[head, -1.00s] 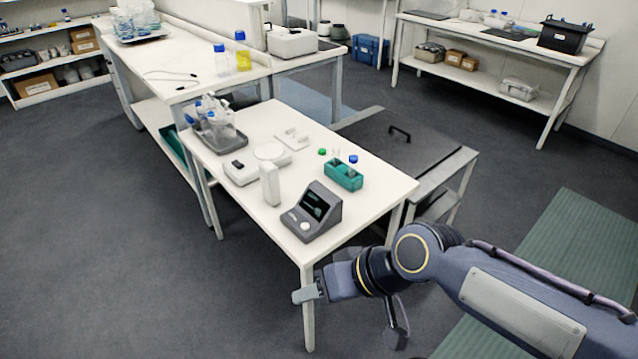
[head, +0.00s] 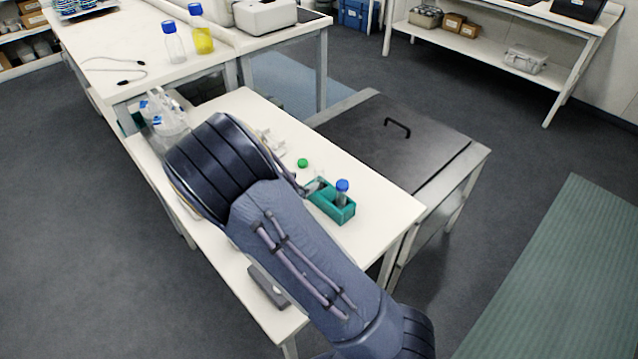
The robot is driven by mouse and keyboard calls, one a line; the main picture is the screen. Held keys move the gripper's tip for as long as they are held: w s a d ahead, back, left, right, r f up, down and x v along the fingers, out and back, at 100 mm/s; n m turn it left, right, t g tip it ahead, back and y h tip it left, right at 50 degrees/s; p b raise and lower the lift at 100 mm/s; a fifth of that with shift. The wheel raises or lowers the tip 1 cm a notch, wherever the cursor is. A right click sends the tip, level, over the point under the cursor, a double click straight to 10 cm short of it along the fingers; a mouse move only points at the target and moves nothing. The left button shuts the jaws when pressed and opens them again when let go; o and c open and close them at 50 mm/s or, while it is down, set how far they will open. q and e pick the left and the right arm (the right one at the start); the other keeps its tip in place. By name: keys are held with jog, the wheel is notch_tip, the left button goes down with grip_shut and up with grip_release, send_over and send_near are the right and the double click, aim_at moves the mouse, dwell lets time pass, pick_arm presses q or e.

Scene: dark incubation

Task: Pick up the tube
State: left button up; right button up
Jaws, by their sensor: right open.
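A blue-capped tube (head: 342,191) stands upright in the right end of a teal rack (head: 336,211) on the white table. A clear, uncapped tube top (head: 320,174) seems to show in the rack's left part, but it is too small to be sure. My right arm reaches across the table. My right gripper (head: 309,187) is mostly hidden behind my forearm. A grey finger of it shows at the rack's left end, left of the blue-capped tube. I cannot tell whether it touches the rack. My left gripper is out of view.
A green cap (head: 302,162) lies on the table (head: 375,197) behind the rack. Clear bottles in a tray (head: 166,118) stand at the table's far left. A dark-lidded chest (head: 420,140) stands right of the table.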

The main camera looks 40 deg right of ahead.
aim_at(316, 177)
jog(key=shift+s+d+h, duration=0.15)
jog(key=shift+d+h, duration=0.3)
jog(key=shift+h, duration=0.15)
jog(key=x, duration=0.7)
jog(key=shift+s+d+f, duration=0.1)
jog(key=shift+s+f, duration=0.2)
jog(key=c, duration=1)
